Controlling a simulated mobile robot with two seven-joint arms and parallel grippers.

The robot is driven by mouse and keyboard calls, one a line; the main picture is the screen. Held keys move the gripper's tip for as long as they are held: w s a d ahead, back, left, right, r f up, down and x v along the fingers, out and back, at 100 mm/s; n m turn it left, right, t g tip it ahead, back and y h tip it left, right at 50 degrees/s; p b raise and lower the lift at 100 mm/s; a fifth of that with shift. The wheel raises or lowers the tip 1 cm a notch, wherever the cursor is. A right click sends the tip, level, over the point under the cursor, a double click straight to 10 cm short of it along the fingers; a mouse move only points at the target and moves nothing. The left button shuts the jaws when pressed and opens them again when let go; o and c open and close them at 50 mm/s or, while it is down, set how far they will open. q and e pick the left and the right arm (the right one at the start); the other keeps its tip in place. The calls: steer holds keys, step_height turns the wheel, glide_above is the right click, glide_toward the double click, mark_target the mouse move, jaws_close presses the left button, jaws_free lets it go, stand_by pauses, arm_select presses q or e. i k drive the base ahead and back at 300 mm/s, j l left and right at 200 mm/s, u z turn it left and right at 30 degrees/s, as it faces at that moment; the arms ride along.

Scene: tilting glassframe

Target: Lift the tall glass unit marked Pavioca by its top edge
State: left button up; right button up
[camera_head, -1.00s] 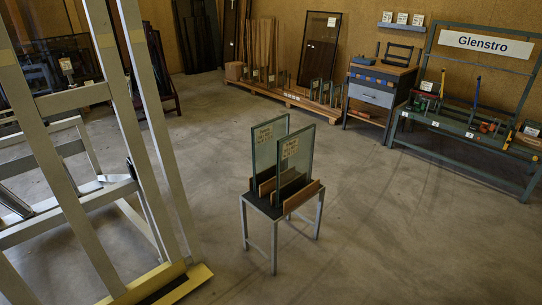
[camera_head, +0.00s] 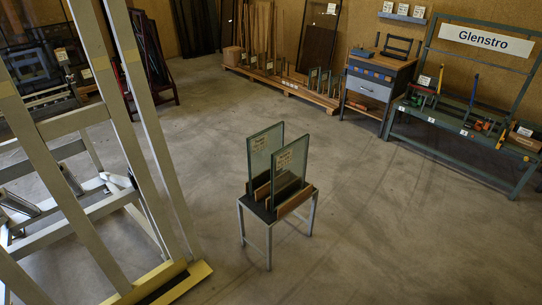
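Two upright glass units stand side by side in wooden slots on a small grey metal stand (camera_head: 268,226) in the middle of the floor. The rear left glass unit (camera_head: 267,146) and the front right glass unit (camera_head: 296,172) partly overlap in view. Each carries a small pale label near its upper left. The lettering is too small to read, so I cannot tell which is marked Pavioca. Their top edges are free, with nothing touching them. Neither of my grippers can be made out in the head view.
A large pale tilting frame (camera_head: 146,115) with a yellow-edged foot (camera_head: 184,281) fills the left. A green workbench (camera_head: 452,139) under a Glenstro sign (camera_head: 487,41) and a drawer cabinet (camera_head: 373,89) stand at the back right. Floor around the stand is open.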

mark_target(260, 146)
steer(key=i+l, duration=0.25)
steer(key=i, duration=0.15)
steer(key=i+l, duration=0.25)
steer(key=i+l+z, duration=0.1)
steer(key=i+l, duration=0.15)
steer(key=i, duration=0.25)
